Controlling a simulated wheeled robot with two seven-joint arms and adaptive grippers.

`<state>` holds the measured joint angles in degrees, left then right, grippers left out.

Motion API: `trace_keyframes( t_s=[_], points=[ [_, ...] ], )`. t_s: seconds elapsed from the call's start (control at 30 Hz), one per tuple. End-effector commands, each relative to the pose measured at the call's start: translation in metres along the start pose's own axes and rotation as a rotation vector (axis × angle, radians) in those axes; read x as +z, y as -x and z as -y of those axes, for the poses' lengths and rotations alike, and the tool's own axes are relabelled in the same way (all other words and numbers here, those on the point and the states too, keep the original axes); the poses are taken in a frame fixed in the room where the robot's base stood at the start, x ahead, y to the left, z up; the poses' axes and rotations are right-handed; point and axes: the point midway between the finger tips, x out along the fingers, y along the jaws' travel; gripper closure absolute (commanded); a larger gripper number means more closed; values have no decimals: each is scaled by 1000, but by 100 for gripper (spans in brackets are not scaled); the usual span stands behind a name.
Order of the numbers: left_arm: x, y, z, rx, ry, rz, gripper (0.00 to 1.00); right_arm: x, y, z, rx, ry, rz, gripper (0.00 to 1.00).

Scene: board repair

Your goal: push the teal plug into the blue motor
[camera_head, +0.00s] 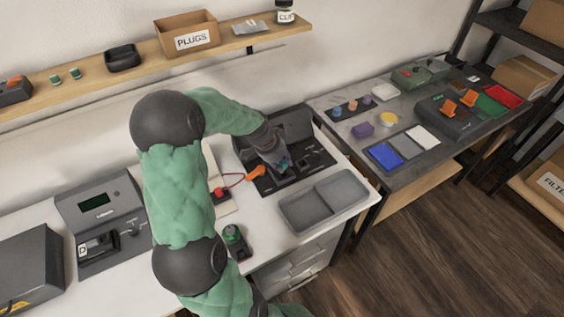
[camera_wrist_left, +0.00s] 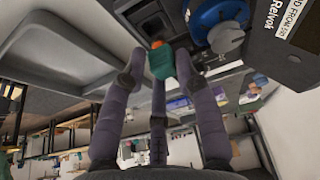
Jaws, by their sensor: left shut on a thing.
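My left gripper (camera_head: 282,166) reaches down over a dark fixture (camera_head: 318,158) on the white bench. In the left wrist view my left gripper (camera_wrist_left: 160,68) is shut on the teal plug (camera_wrist_left: 161,62), which sits between the fingertips. A bit of teal plug (camera_head: 284,164) also shows at the fingertips in the head view. The blue motor (camera_wrist_left: 215,12), with a grey round end, shows at the top right of the wrist view. The plug appears apart from it. In the head view I cannot make out the motor; my gripper and the fixture may hide it. My right gripper is not in view.
A grey two-part tray (camera_head: 324,200) lies close in front of the fixture. An orange connector (camera_head: 256,173) with a red wire sits at its left. A green-topped button box (camera_head: 234,240) stands nearer. A plugs box (camera_head: 188,34) stands on the shelf.

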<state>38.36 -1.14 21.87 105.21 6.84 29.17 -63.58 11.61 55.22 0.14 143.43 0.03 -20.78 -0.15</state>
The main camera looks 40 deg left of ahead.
Motion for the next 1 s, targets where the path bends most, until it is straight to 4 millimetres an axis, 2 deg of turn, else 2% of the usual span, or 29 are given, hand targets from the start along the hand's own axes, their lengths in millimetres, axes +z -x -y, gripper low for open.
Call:
trace_keyframes(
  t_s=[1.0],
  points=[
    [5, -12, 0, 0, 0, 0, 94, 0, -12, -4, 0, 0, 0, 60]
  ],
)
